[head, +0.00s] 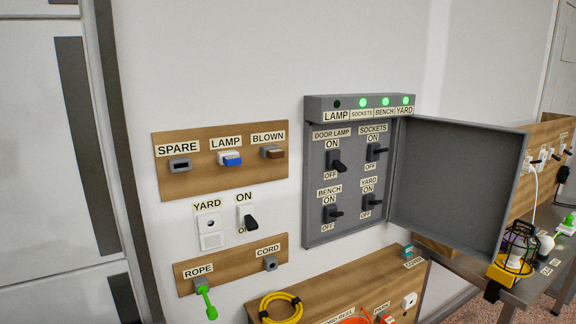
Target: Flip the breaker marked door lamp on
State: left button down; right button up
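The grey breaker box (310,205) is on the wall at the middle of the head view, with its door (458,180) swung wide open to the right. The breaker marked DOOR LAMP (336,163) is at its upper left. Its black lever tilts down toward the OFF label. Above the box, the LAMP indicator (337,104) is dark, while the SOCKETS, BENCH and YARD indicators are lit green. The SOCKETS breaker (376,151), BENCH breaker (333,214) and YARD breaker (372,202) have levers sticking out more level. Neither of my grippers is in view.
A wooden fuse board (170,140) and a separate yard switch (247,218) are on the wall left of the box. A green rope handle (207,303) hangs lower left. A wooden board with a yellow cable coil (281,308) is below. A bench with a caged lamp (515,252) stands right.

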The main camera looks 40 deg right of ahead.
aim_at(340, 167)
jog(key=z, duration=1.7)
jog(key=i+l, duration=0.15)
jog(key=l, duration=0.2)
jog(key=i+l+z, duration=0.1)
jog(key=l, duration=0.25)
jog(key=i+l+z, duration=0.1)
jog(key=i+l, duration=0.15)
jog(key=i+j+z, duration=0.1)
jog(key=i, duration=0.35)
jog(key=i+j+z, duration=0.1)
jog(key=i, duration=0.3)
